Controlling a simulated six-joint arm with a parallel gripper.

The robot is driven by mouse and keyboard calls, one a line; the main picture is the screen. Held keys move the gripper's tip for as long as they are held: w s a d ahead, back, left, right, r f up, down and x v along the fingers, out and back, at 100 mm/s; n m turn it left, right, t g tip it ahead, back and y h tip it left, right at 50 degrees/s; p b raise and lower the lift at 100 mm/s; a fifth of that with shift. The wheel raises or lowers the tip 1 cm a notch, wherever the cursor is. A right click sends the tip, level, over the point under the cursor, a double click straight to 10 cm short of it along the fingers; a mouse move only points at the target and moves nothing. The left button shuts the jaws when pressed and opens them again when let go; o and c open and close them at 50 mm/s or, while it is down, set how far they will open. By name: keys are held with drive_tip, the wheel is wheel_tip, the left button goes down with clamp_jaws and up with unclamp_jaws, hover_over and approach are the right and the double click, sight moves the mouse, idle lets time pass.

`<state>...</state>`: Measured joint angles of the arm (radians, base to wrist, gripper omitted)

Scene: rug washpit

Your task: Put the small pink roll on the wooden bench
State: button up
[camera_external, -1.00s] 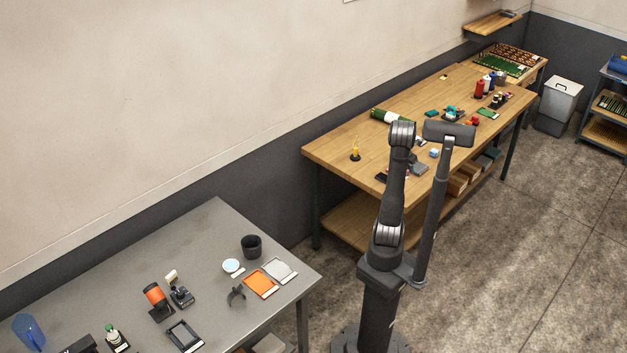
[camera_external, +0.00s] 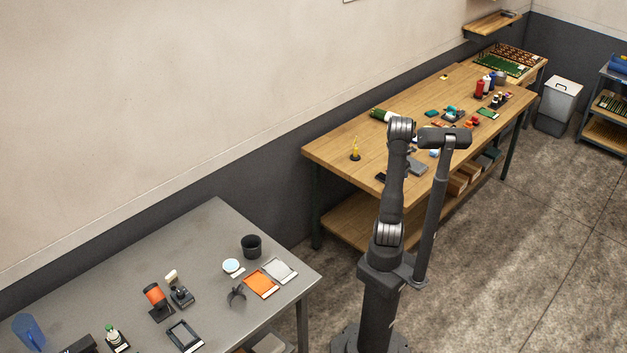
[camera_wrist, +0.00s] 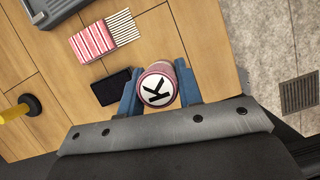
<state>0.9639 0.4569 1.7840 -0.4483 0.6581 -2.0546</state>
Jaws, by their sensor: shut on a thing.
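My gripper (camera_wrist: 160,92) shows in the wrist view with its two blue fingers on either side of the small pink roll (camera_wrist: 157,89). It is shut on the roll. The roll's round end faces the camera, with a pink rim and a white label bearing a black K. The wooden bench (camera_wrist: 155,25) lies beyond the roll; I cannot tell whether the roll touches it. In the external view the wooden bench (camera_external: 340,150) stands along the wall, and my arm hides the gripper and the roll.
Near the roll lie a black flat piece (camera_wrist: 111,87), a red-striped pack (camera_wrist: 92,41), a black-striped piece (camera_wrist: 122,28) and a grey tray (camera_wrist: 55,10). A yellow item on a black base (camera_wrist: 30,105) stands left. The bench edge is close on the right. A grey table (camera_external: 215,225) stands separately.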

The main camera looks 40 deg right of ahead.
drive_tip(key=shift+w+f, duration=0.3)
drive_tip(key=shift+w, duration=0.2)
drive_tip(key=shift+w+f, duration=0.25)
drive_tip(key=shift+w, duration=0.2)
drive_tip(key=shift+f, duration=2)
drive_tip(key=shift+f, duration=0.2)
drive_tip(key=o, duration=1)
drive_tip(key=shift+c, duration=0.2)
drive_tip(key=shift+r, duration=0.1)
drive_tip(key=v, duration=1.2)
drive_tip(key=shift+d, duration=0.1)
